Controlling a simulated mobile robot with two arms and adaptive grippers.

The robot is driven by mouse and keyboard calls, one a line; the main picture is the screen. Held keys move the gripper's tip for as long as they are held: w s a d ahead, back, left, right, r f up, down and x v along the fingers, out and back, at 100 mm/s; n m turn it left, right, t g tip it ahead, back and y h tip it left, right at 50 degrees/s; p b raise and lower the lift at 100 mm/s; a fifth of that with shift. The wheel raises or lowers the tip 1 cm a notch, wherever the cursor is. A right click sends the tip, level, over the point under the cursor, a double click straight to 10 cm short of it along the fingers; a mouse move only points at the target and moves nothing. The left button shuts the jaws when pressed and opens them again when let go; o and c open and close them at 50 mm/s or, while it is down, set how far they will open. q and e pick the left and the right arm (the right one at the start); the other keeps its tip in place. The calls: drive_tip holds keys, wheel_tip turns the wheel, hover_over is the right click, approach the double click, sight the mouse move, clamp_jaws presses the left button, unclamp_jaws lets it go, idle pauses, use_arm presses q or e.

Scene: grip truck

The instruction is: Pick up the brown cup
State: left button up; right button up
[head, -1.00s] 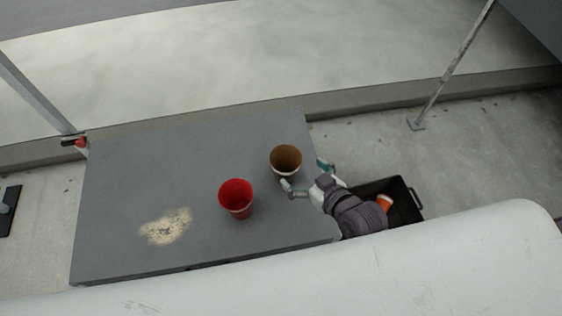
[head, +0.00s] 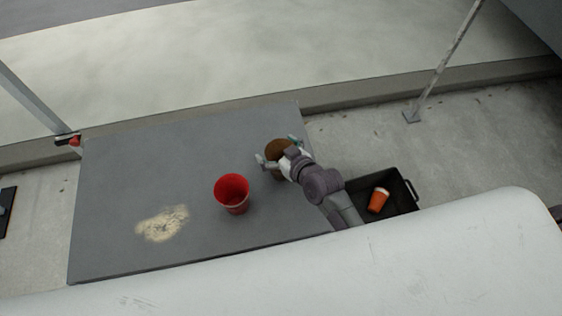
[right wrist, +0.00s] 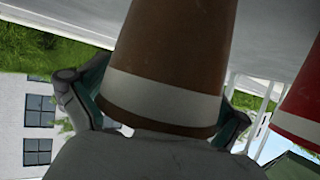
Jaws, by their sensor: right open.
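The brown cup (head: 275,147) stands on the grey table (head: 190,150) near its right end. My right gripper (head: 277,152) is open, with its fingers on either side of the cup. In the head view the gripper and wrist hide part of the cup. In the right wrist view the brown cup (right wrist: 172,60), with a white band, fills the middle between the two spread fingers (right wrist: 160,110). I cannot tell whether a finger touches it. My left gripper is not in view.
A red cup (head: 232,194) stands on the table, left of and nearer than the brown cup. A black crate (head: 405,190) holding an orange cup (head: 378,200) is beyond the table's right edge. The table's left half is clear apart from a pale patch (head: 162,223).

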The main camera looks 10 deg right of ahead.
drive_tip(key=c, duration=0.7)
